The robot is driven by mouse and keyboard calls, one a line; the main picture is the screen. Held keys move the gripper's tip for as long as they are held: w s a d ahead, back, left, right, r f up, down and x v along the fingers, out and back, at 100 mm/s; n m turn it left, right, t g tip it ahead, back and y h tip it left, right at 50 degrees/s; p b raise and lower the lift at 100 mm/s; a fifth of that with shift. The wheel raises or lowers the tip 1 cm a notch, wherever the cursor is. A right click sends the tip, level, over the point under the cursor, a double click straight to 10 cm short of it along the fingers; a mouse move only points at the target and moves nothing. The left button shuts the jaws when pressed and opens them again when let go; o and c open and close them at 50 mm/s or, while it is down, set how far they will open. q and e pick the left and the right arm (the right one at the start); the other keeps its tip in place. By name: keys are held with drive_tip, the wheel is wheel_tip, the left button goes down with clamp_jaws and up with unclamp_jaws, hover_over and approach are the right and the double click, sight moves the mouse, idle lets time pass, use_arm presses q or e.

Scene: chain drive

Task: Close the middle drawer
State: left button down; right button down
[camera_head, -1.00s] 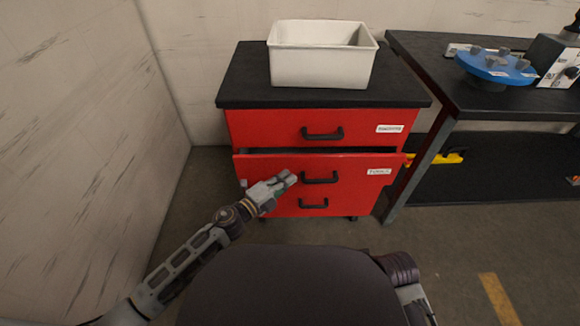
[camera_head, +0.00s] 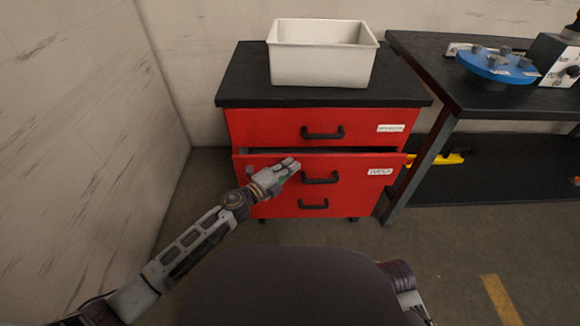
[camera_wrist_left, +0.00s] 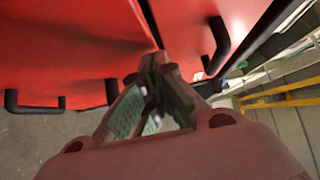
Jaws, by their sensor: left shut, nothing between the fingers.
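The red cabinet has a middle drawer (camera_head: 350,172) that stands slightly open, with a dark gap above its front edge. Its black handle (camera_head: 320,178) and a white label are on the front. My left gripper (camera_head: 292,164) is shut and empty, at the drawer front just left of the handle. In the left wrist view the shut fingers (camera_wrist_left: 158,85) lie close to the red drawer front; I cannot tell whether they touch it. My right gripper is not in view.
The top drawer (camera_head: 270,128) and bottom drawer (camera_head: 275,205) look shut. A white bin (camera_head: 320,66) stands on the black cabinet top. A dark workbench (camera_head: 440,75) with a blue round fixture (camera_head: 495,66) stands to the right. A wall is at the left.

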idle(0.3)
use_arm(q)
drive_tip(key=shift+w, duration=1.35)
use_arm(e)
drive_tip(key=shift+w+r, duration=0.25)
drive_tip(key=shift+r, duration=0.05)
use_arm(q)
drive_tip(key=shift+s, duration=0.15)
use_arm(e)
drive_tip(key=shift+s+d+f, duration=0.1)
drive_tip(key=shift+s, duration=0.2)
